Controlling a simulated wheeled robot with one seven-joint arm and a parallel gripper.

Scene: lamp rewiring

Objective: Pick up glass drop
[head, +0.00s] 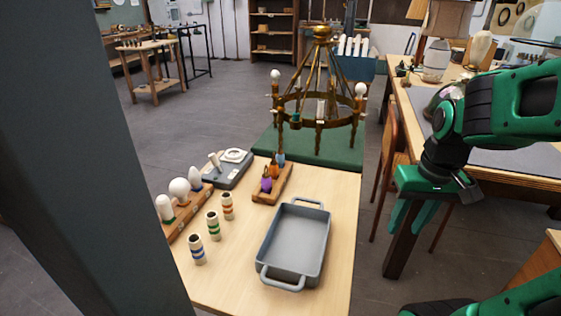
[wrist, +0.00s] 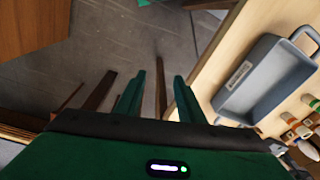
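Small coloured glass drops stand in a wooden holder (head: 272,187) on the light wood table in the head view. I see a purple drop (head: 266,184), an orange drop (head: 275,168) and a blue drop (head: 281,159). The purple one is nearest the camera. My gripper (head: 411,220) is right of the table, above the floor and apart from the drops. In the wrist view its two green fingers (wrist: 160,85) are spread with nothing between them. The drops cannot be made out in the wrist view.
A grey tray (head: 297,243) stands empty right of the holder; it also shows in the wrist view (wrist: 266,78). A brass chandelier (head: 320,97) stands on a green mat behind. Banded tubes (head: 213,226), a bulb rack (head: 187,212) and a grey device (head: 228,168) are left.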

